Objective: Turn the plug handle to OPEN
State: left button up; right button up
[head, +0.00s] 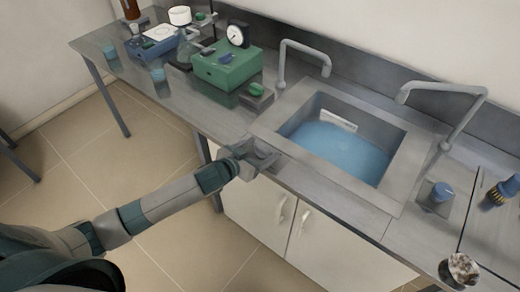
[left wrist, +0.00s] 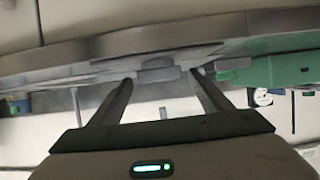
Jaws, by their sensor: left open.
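My left gripper (head: 262,160) reaches in from the left to the counter's front edge, just in front of the sink's near left corner. In the left wrist view, its two fingers are apart (left wrist: 163,76). A small grey block (left wrist: 158,70) shows between and just beyond the fingertips, at the counter edge; it may be the plug handle. I cannot tell whether the fingers touch it, and no OPEN marking is readable. The sink (head: 345,150) holds blue water, with a pale label on its inner back wall. My right gripper is not in view.
A blue-topped item (head: 441,193) stands right.

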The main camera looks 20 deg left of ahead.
pick_arm(q)
jog(key=c, duration=1)
jog(key=shift+c, duration=0.2)
